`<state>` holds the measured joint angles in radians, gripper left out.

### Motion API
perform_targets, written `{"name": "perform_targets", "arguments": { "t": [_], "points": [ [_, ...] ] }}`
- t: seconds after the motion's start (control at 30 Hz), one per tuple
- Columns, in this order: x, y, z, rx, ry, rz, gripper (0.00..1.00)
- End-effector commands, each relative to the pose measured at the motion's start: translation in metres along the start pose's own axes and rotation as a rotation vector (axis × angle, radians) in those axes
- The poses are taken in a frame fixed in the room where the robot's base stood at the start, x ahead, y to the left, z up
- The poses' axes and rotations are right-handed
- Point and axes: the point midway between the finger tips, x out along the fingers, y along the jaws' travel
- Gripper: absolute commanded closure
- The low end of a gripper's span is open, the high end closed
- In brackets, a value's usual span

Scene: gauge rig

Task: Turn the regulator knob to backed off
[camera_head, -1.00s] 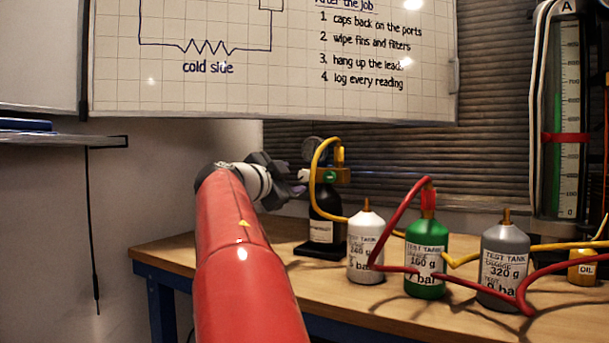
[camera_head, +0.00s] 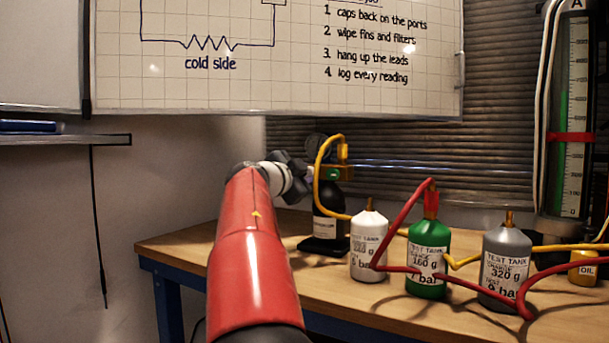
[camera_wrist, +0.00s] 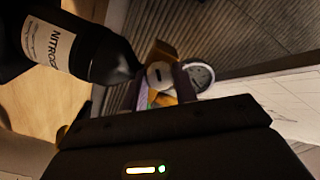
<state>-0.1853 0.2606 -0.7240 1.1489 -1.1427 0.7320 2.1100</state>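The regulator (camera_head: 340,173) is a brass body on a dark nitrogen bottle (camera_head: 326,225), with a round gauge (camera_head: 315,146) above. In the wrist view the regulator's pale round knob (camera_wrist: 159,75) has a dark mark across its face. My gripper (camera_wrist: 165,88) is open, with its fingers apart on either side of the knob; whether they touch it cannot be told. The gauge (camera_wrist: 198,75) is just right of the fingers, its reading too small to make out. In the head view my gripper (camera_head: 304,176) is at the regulator's left side and hides the knob.
A yellow hose (camera_head: 318,175) loops off the regulator. White (camera_head: 368,246), green (camera_head: 428,262) and grey (camera_head: 505,270) test tanks stand to the right on the bench (camera_head: 200,243), joined by red and yellow hoses. The bench left of the bottle is clear.

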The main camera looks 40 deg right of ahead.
Motion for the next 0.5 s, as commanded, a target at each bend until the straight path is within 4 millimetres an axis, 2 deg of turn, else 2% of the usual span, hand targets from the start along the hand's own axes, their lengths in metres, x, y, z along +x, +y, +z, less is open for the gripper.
{"name": "perform_targets", "arguments": {
  "t": [0.27,0.5],
  "points": [
    [0.0000,0.0006,0.0003,-0.015,0.000,0.001,0.94],
    [0.0000,0.0019,0.0016,-0.112,0.000,0.000,0.94]
  ]
}}
